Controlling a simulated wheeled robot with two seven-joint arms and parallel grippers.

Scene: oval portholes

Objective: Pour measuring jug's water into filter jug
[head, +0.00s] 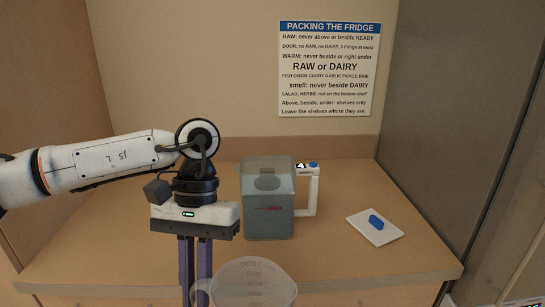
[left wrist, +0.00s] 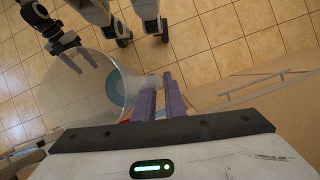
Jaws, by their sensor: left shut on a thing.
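My left gripper (head: 196,285) points down at the front of the counter, with its purple fingers shut on the handle of the clear measuring jug (head: 258,282). In the left wrist view the jug (left wrist: 88,90) is see-through, with a bluish patch that looks like water inside. The two jugs are apart.
A white board (head: 372,232) with a small blue block (head: 377,221) lies on the wooden counter (head: 345,268) to the right. A tall grey panel (head: 440,130) bounds the right side. A sign (head: 330,70) hangs on the back wall. Counter between filter jug and board is clear.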

